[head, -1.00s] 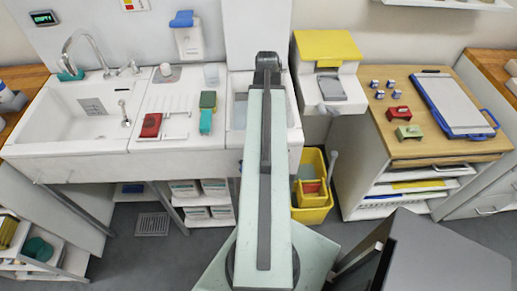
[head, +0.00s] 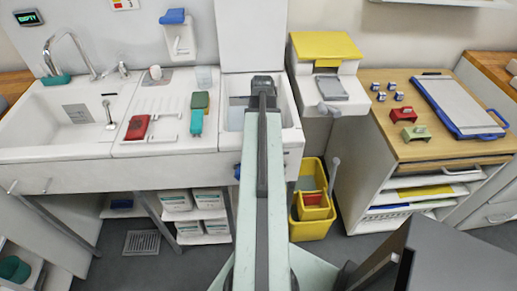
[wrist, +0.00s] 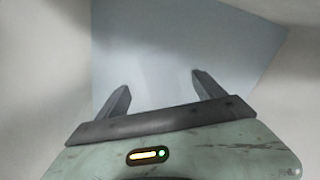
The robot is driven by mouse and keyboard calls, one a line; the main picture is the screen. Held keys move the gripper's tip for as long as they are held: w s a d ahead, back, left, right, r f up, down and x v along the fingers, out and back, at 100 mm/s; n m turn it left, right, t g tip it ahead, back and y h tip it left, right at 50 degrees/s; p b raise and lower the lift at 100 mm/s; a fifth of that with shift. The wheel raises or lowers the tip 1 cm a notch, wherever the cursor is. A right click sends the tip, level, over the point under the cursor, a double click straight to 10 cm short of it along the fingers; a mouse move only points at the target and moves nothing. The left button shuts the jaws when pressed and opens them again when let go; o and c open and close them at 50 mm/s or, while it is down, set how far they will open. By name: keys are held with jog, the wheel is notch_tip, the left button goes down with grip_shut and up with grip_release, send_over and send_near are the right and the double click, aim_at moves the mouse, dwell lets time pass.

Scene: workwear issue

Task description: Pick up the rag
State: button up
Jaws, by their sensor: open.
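My gripper (wrist: 161,82) is open, with a gap between its two fingers and nothing held. In the wrist view a flat pale blue surface (wrist: 185,50) lies below and beyond the fingertips, with pale walls around it. I cannot tell for sure whether it is the rag or the floor of the basin. In the head view my gripper's end (head: 264,88) is over the small right basin (head: 233,118), and my arm hides much of that basin. A grey-blue patch (head: 239,101) shows inside it, left of the arm.
Left of the basin, the draining board (head: 160,103) carries a red item (head: 137,127), a teal item (head: 197,122) and a green-and-yellow sponge (head: 200,101). The large sink (head: 75,115) is further left. A yellow-topped white unit (head: 325,46) stands close on the right.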

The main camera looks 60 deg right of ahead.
notch_tip(320, 180, down, 4)
jog(key=shift+r+b, duration=0.2)
jog(key=shift+b, duration=0.9)
jog(key=shift+r, duration=0.2)
jog(key=shift+c, duration=0.4)
jog(key=c, duration=1.5)
jog(key=shift+r, duration=0.1)
